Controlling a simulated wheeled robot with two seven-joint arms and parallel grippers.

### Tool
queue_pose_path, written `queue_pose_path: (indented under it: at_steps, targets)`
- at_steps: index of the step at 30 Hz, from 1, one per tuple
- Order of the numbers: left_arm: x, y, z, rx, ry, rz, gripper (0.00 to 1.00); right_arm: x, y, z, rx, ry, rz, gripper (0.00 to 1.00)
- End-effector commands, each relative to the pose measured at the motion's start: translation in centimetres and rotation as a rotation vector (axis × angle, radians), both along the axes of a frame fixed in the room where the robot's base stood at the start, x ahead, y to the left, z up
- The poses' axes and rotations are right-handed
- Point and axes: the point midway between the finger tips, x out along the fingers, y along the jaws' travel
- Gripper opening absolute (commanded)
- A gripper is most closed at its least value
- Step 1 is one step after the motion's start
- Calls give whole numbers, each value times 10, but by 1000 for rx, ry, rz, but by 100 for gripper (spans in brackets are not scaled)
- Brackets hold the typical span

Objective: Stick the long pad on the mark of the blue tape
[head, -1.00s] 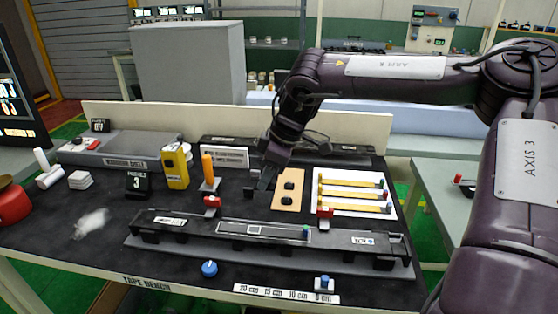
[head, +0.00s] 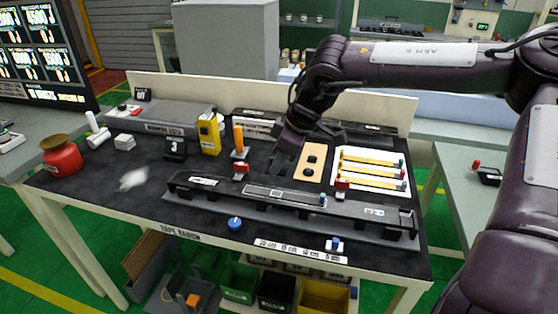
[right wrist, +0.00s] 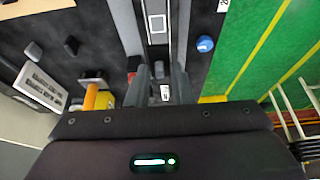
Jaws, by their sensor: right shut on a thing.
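The dark trim strip (head: 230,193) lies along the front of the black bench, with a pale outlined rectangular mark (head: 268,192) on its top; the mark also shows in the right wrist view (right wrist: 157,24). A small blue marker (head: 322,200) sits near the mark's right end. My right gripper (head: 280,161) is above the bench, behind the strip and left of the wooden board (head: 301,170). In the right wrist view its fingers (right wrist: 160,78) are closed around a small dark piece, apparently the long pad, hard to make out. My left gripper is out of view.
Yellow tapes (head: 370,172) with coloured ends lie on a white card at right. A blue knob (head: 235,223) is at the front edge.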

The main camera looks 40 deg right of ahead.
Motion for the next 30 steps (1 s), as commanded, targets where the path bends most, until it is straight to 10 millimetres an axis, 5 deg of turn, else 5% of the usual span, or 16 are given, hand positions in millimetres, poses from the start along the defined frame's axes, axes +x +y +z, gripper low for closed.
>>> queue_pose_path:
  at_steps: [21, 30]
  targets:
    - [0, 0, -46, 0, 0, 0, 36, 0, 0, -56, 1, 1, 0, 2]
    - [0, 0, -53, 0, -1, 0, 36, 0, 0, -65, 1, 1, 0, 2]
